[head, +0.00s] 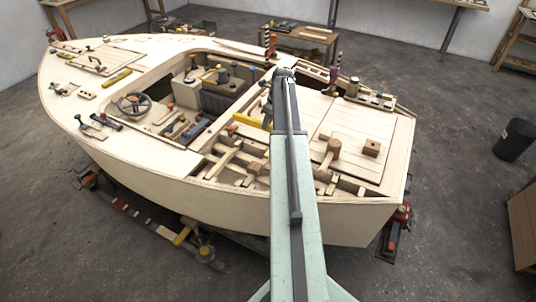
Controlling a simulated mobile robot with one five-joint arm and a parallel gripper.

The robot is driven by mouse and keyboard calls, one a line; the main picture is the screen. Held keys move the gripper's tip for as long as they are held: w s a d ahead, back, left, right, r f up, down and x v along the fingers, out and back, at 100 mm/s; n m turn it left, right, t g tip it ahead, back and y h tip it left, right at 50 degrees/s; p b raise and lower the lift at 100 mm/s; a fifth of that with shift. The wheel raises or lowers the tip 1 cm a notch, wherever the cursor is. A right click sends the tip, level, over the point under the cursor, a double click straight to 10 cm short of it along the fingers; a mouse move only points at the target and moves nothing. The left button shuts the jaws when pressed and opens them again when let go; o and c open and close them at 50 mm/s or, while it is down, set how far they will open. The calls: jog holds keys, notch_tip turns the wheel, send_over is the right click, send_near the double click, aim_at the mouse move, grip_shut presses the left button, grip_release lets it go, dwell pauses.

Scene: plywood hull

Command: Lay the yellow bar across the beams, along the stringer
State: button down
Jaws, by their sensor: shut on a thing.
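A yellow bar (250,121) shows just left of my arm, over the rear part of the plywood hull. My gripper (267,117) hangs from the arm's far end and is shut on this bar near its right end. The arm hides part of the gripper and whatever lies right behind it. Pale wooden beams (223,160) show in the open bay nearer to me, below the bar in the picture. I cannot tell the stringer apart from the other timbers there. The bar looks apart from the beams, but its height is hard to judge.
A mallet (331,151) and a small wooden block (371,148) lie on the right deck panel. A steering wheel (133,104) and several tools lie on the left deck. Another yellow piece (117,77) lies there. A black bin (514,140) stands on the floor at right.

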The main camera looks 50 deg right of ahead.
jog(key=s+a, duration=0.3)
notch_tip(320, 180, down, 11)
jog(key=b, duration=1)
jog(key=shift+d+b, duration=0.1)
jog(key=shift+b, duration=0.25)
jog(key=c, duration=1.3)
grip_release()
jog(key=shift+r, duration=0.2)
jog(key=p+v, duration=1.2)
jog(key=shift+r, duration=0.15)
